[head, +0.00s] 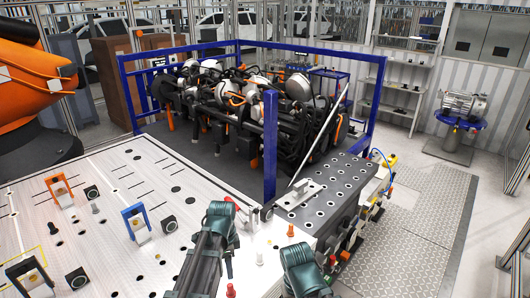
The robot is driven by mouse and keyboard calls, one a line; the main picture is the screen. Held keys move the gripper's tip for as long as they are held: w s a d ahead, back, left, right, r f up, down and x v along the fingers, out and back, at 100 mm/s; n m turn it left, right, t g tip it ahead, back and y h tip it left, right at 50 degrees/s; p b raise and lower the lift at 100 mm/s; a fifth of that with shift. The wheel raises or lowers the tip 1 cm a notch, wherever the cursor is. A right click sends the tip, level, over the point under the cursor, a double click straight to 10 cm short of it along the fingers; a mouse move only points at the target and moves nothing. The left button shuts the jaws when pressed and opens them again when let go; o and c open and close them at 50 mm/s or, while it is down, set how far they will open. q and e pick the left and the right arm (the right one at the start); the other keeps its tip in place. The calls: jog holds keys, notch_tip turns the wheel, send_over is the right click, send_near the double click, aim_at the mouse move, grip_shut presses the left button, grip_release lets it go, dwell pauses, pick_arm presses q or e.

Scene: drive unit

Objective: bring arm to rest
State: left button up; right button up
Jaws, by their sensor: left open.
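My left arm, dark with teal parts, reaches up from the bottom middle of the head view over the front edge of the white table (120,200). Its gripper (224,212) is at the far end, open, with nothing seen between the jaws. The fingertips are small and hard to make out. A teal part of my other arm shows at the bottom, right of the left arm; its gripper is not in view.
Orange and blue brackets (137,222) and black fixtures stand on the white table. A perforated dark block (330,195) is at right. Behind are a blue-posted frame (270,145) and a drive unit (250,100). An orange robot arm (30,85) is at left. The floor (400,250) at right is clear.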

pick_arm(q)
jog(key=s+d+f+n+b, duration=0.5)
jog(key=s+f+b, duration=0.2)
jog(key=f+b, duration=0.1)
jog(key=s+d+f+n+y+b, duration=0.1)
jog(key=s+d+f+n+b, duration=0.4)
jog(key=s+f+b, duration=0.2)
notch_tip(320, 180, down, 2)
jog(key=shift+f+b, duration=0.15)
jog(key=shift+b, duration=0.7)
